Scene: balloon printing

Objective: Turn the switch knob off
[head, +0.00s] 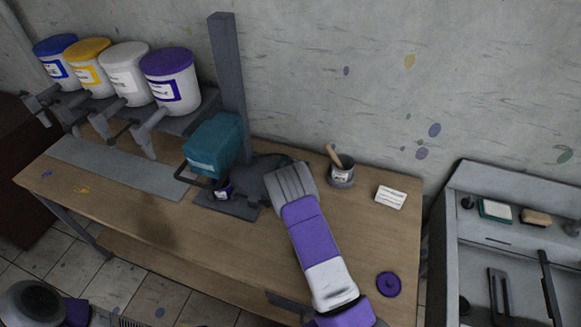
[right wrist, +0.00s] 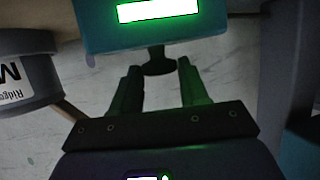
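The teal machine (head: 215,145) stands on the wooden table against a grey post. In the right wrist view its teal body (right wrist: 100,35) carries a lit green-white display (right wrist: 158,10). A dark switch knob (right wrist: 158,62) sticks out below the display. My right gripper (right wrist: 158,74) is open, with one fingertip on each side of the knob and a visible gap on both sides. In the head view my right arm reaches up to the machine's right side; the knob and fingertips are hidden there. My left gripper is not in view.
A small purple-labelled can (head: 223,190) sits under the machine. Paint buckets (head: 172,82) stand on a rack at left. A grey cup (head: 341,172) with a stick, a white card (head: 390,197) and a purple lid (head: 389,284) lie to the right. A sink (head: 505,235) stands beyond the table (head: 150,215).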

